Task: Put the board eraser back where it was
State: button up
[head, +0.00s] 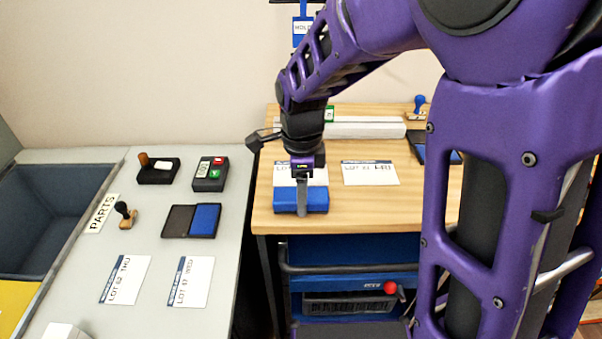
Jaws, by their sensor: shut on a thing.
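A blue block, seemingly the board eraser (317,200), is at the front left of the wooden table (400,212). My gripper (302,206) points down over it and is shut on it, with one grey finger showing across its near side. The far finger is hidden. Whether the eraser touches the table top cannot be told. A white lot card (284,172) lies just behind it, partly covered by my gripper.
Another lot card (370,172) lies to the right, with a dark pad (430,148) beyond it. A long white block (366,130) and a blue-handled stamp (418,106) stand at the back. The grey table (170,255) at left holds stamps, an open ink pad (191,220) and cards.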

jog(key=o, duration=1.2)
notch_tip(320, 180, up, 12)
jog(key=p, duration=0.2)
